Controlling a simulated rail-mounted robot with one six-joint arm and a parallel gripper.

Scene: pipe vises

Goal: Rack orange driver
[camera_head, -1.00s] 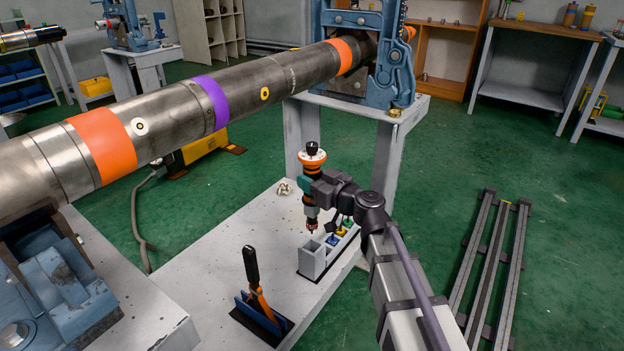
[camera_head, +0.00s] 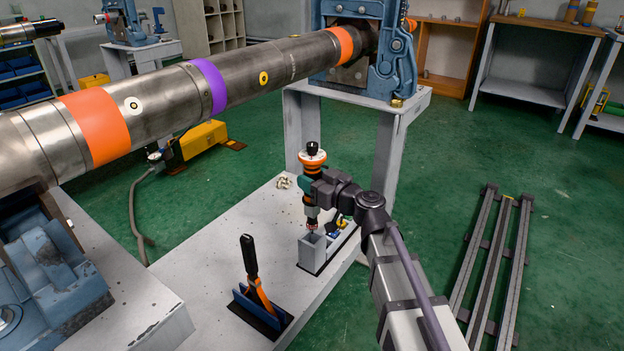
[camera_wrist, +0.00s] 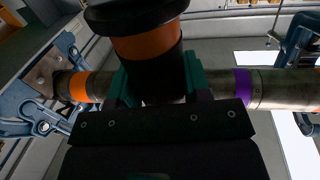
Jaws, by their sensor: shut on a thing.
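My gripper (camera_head: 310,184) is shut on the orange driver (camera_head: 313,160), which stands upright with its black knob on top. In the head view, the driver's lower tip is at the open mouth of the front compartment of the grey rack (camera_head: 313,256). I cannot tell whether the tip is just above or slightly inside it. Blue and yellow items sit in the rack behind, partly hidden by my arm.
An orange-handled tool with a black grip (camera_head: 251,262) stands in a blue holder (camera_head: 262,308) left of the rack. A large pipe (camera_head: 165,100) spans above, held by a blue vise (camera_head: 392,60). The low grey bench (camera_head: 215,270) is mostly clear on the left.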

